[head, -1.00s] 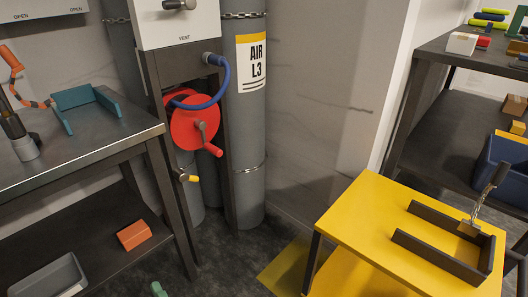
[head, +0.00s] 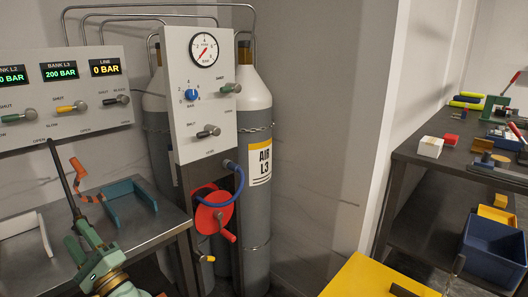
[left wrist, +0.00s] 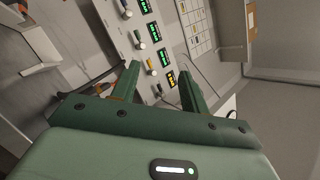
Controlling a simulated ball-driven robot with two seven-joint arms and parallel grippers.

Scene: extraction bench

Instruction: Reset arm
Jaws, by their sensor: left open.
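My left gripper (head: 78,232) is green and shows at the lower left of the head view, in front of the left bench. In the left wrist view its two fingers (left wrist: 159,72) are spread apart with nothing between them. Beyond them is the panel with green and yellow displays and knobs (left wrist: 152,64), tilted in that view. My right gripper is in neither view.

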